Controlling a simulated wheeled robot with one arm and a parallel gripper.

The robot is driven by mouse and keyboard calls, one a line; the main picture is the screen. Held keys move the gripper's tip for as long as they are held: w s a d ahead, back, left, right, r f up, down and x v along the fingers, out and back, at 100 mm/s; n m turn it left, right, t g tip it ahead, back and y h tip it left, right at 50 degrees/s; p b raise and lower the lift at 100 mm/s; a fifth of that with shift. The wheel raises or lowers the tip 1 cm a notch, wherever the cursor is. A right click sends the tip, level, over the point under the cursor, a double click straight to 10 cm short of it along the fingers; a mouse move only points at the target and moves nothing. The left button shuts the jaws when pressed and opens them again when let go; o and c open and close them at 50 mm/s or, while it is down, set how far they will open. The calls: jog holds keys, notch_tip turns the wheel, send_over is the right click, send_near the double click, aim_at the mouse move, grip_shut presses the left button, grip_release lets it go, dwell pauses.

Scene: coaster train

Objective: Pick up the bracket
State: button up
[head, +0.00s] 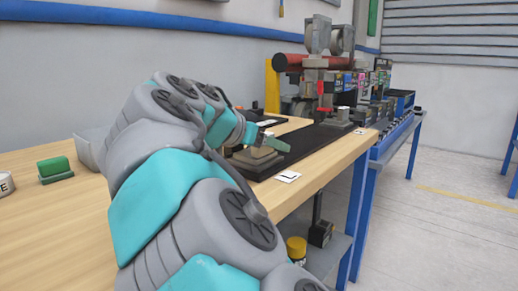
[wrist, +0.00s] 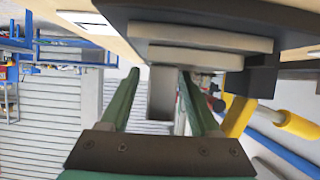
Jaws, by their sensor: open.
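The bracket seems to be the grey-beige stepped piece (head: 256,159) on the dark mat, partly hidden by my arm in the head view. In the wrist view, which is turned over, its stacked flat plates (wrist: 200,38) show near the top. A grey upright part (wrist: 162,95) stands between my fingers, and I cannot tell whether it belongs to the same piece. My gripper (wrist: 163,78) is open, with one green finger on each side of that upright. In the head view my gripper (head: 274,143) is just above the stepped piece. Contact cannot be told.
A white card (head: 287,176) lies at the table's right edge. A green block (head: 54,166) sits at left. Open floor lies to the right.

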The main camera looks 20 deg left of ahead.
jog(key=shift+w+d+f, duration=0.1)
jog(key=shift+w+f, duration=0.05)
jog(key=shift+w, duration=0.1)
grip_shut()
dwell(0.3)
dwell(0.9)
